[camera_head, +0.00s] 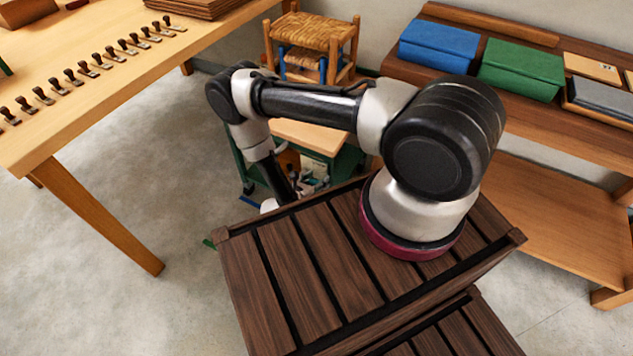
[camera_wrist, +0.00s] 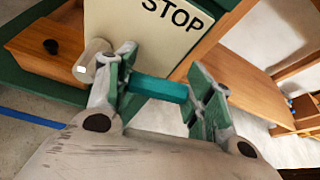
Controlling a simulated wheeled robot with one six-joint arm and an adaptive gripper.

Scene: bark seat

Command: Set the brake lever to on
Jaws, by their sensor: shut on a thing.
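My gripper (camera_wrist: 165,88) has its two fingers apart with a teal bar (camera_wrist: 158,87) between them, which looks like the brake lever's grip. The fingers are shut on it. A pale rounded piece (camera_wrist: 92,62) shows beside the left finger; whether it joins the bar is hidden. Behind is a cream plate (camera_wrist: 160,28) marked STOP. In the head view my gripper (camera_head: 308,183) is small and partly hidden, low at the green cart (camera_head: 345,165), with the cream plate (camera_head: 316,168) just behind it. The lever's setting cannot be read.
A wooden drawer or box (camera_wrist: 45,50) with a dark knob lies left of the plate. A long workbench (camera_head: 90,80) with a row of small tools is at left. A shelf bench (camera_head: 560,215) with blue and green boxes is at right. A woven stool (camera_head: 312,35) stands behind.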

